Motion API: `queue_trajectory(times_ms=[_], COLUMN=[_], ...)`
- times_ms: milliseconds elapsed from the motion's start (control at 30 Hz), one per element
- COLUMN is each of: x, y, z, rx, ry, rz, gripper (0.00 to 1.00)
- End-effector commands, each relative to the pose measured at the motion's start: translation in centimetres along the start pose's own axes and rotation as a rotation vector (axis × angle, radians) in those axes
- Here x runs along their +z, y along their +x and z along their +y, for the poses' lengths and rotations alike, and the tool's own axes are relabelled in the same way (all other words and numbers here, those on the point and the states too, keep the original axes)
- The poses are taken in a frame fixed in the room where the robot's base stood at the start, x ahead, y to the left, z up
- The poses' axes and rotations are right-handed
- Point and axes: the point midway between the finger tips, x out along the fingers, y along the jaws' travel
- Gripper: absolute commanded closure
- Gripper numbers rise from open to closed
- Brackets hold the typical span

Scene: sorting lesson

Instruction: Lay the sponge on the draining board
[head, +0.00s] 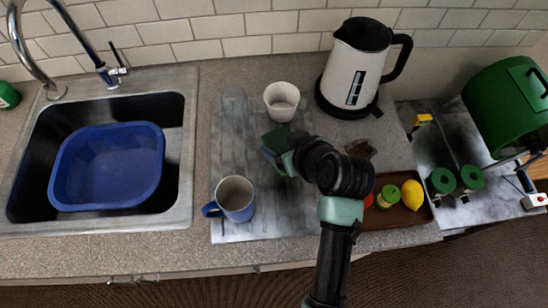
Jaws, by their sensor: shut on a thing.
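The draining board (228,120) is a grey streaked slab on the counter, right of the sink. My gripper (274,149) is over the middle of the board, reaching in from the lower right. It is shut on a dark green and bluish block, which appears to be the sponge (277,136). My gripper hides part of the sponge, and I cannot tell whether it touches the board. A white cup (282,104) stands just behind it on the board, and a blue mug (235,199) stands at the front left of the board.
A blue basin (105,170) sits in the sink (188,215). A white kettle (357,65) stands behind right. A brown tray (415,216) holds a lemon (412,194), a green-topped jar (390,194) and something red. A green machine (505,108) stands far right. The board's left strip is clear.

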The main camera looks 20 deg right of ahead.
Motion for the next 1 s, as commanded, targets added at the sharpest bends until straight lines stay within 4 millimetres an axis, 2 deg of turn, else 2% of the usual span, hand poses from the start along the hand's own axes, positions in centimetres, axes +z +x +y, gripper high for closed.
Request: queue_trajectory(times_ms=[100,500,900,933,1000], x=[1.7,5.0,5.5,5.5,5.4], y=[1.6,4.9,5.5,5.5,5.4], z=[-0.1,0.0,0.0,0.0,0.0], rx=[-0.002,-0.001,0.000,0.000,0.000], ry=[0.002,0.001,0.000,0.000,0.000], rz=[-0.005,-0.002,0.000,0.000,0.000], gripper=[0.80,0.80,0.80,0.19,0.06])
